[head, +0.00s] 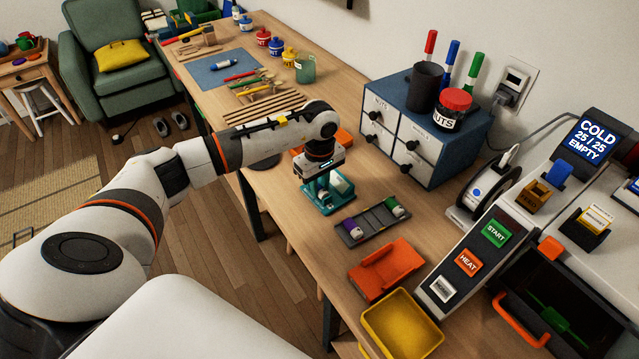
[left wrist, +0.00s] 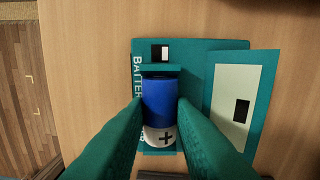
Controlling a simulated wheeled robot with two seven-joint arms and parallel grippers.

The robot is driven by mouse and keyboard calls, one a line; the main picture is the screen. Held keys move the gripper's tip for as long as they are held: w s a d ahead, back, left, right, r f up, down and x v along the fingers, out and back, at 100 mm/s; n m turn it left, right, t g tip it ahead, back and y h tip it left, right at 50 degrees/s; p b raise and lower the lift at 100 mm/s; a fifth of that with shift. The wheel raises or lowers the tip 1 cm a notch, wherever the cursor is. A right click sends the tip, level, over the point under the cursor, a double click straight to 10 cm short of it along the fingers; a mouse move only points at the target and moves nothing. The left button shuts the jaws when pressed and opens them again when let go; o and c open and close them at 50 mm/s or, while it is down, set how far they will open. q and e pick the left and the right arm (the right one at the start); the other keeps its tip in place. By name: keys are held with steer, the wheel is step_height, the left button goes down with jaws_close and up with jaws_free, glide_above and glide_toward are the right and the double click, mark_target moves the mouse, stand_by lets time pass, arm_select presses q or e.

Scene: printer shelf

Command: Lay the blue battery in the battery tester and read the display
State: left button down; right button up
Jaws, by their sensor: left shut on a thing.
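The blue battery (left wrist: 160,100) lies between the fingers of my left gripper (left wrist: 160,125) in the left wrist view, its white plus end toward the bottom. The teal battery tester (left wrist: 215,45) lies under it, and the battery lines up with its slot. I cannot tell whether the battery rests in the slot or is held just above it. The tester's pale panel (left wrist: 225,90) has a dark rectangle and no readable figure. In the head view my left gripper (head: 316,190) is down at the tester (head: 342,186), hiding the battery. My right gripper is not in view.
A dark rack (head: 372,223) with a purple and a green battery lies right of the tester. Nearby are an orange tray (head: 395,265), a yellow bin (head: 400,325), a drawer cabinet (head: 425,130) and a control panel (head: 470,262). The table's front edge is close to the tester.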

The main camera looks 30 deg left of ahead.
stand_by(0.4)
arm_select(q)
steer(key=c, duration=1.2)
jaws_free()
steer(key=shift+o, duration=0.2)
steer(key=shift+r+p, duration=1.65)
steer(key=shift+r, duration=1.85)
